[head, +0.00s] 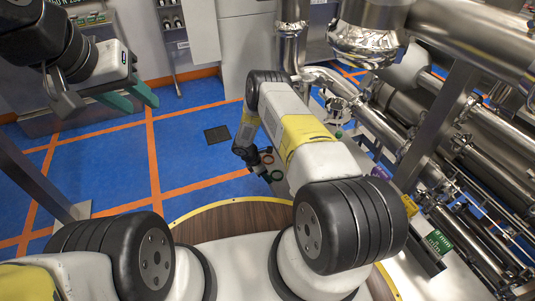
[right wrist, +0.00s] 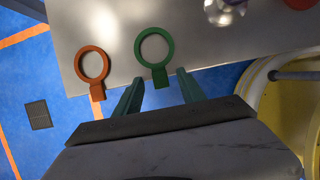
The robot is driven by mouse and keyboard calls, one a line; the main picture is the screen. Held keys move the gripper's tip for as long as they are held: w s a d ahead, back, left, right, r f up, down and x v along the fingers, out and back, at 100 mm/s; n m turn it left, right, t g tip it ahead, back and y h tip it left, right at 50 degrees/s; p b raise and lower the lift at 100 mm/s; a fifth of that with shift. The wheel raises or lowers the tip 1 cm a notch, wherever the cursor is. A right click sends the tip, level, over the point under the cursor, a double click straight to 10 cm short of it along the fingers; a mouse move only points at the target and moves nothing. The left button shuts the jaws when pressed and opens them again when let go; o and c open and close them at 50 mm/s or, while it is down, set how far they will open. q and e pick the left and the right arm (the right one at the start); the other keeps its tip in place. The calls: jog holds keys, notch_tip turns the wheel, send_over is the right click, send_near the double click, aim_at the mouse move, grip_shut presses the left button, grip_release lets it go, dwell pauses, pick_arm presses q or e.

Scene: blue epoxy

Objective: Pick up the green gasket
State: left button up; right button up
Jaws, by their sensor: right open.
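The green gasket (right wrist: 160,74) is a flat ring with a short tab, lying near the edge of a grey metal surface (right wrist: 205,60) in the right wrist view. In the head view, the right gripper is small and partly hidden by my arm. My left gripper (head: 131,96) is open and empty at the upper left, far from the gasket.
An orange gasket (right wrist: 97,90) lies left of the green one. A shiny metal part (right wrist: 225,10) and a red thing (right wrist: 299,3) are at the top right. Steel pipework (head: 440,150) crowds the right side of the head view. The blue floor (head: 180,140) at left is mostly clear.

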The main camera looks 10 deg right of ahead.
jog(key=shift+f, duration=0.1)
jog(key=shift+c, duration=0.2)
grip_shut()
